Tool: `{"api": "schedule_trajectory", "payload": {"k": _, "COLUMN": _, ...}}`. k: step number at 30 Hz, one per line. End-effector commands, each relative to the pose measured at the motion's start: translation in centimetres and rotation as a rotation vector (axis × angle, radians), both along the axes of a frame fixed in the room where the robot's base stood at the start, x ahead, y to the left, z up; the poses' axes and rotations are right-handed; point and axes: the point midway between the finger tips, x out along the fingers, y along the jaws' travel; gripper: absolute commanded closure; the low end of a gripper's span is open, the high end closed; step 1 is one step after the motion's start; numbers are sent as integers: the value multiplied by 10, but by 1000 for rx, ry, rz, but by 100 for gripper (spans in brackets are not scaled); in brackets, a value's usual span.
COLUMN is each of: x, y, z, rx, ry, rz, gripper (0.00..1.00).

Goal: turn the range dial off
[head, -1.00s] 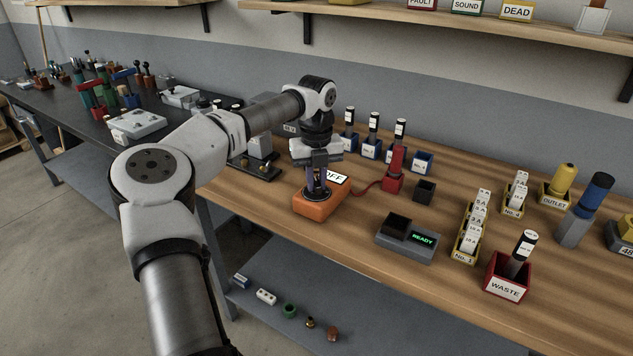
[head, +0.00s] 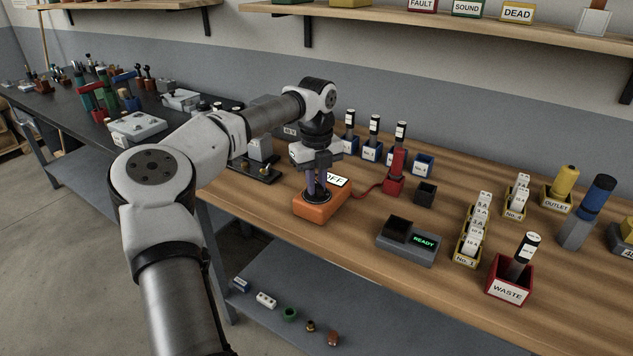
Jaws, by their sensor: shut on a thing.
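The range dial (head: 318,198) is a dark round piece on top of the meter. My gripper (head: 317,192) points down over the meter and its fingers are shut on the dial. The fingers hide most of the dial, so its pointer cannot be made out.
A red lead runs from the meter to a red probe (head: 394,184). The red WASTE bin (head: 508,282) and labelled fuse racks stand to the right. The bench's front edge is close to the meter.

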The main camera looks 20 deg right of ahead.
Motion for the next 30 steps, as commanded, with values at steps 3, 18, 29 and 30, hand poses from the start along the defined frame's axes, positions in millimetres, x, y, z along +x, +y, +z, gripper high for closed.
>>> {"api": "schedule_trajectory", "payload": {"k": 3, "x": 0, "y": 0, "z": 0, "rx": -1, "ry": 0, "rz": -1, "gripper": 72}}
{"api": "schedule_trajectory", "payload": {"k": 18, "x": 1, "y": 0, "z": 12, "rx": -1, "ry": -2, "rz": 0, "gripper": 63}}
{"api": "schedule_trajectory", "payload": {"k": 29, "x": 0, "y": -1, "z": 90, "rx": -3, "ry": -3, "rz": 0, "gripper": 63}}
{"api": "schedule_trajectory", "payload": {"k": 30, "x": 1, "y": -1, "z": 99, "rx": -3, "ry": -3, "rz": 1, "gripper": 63}}
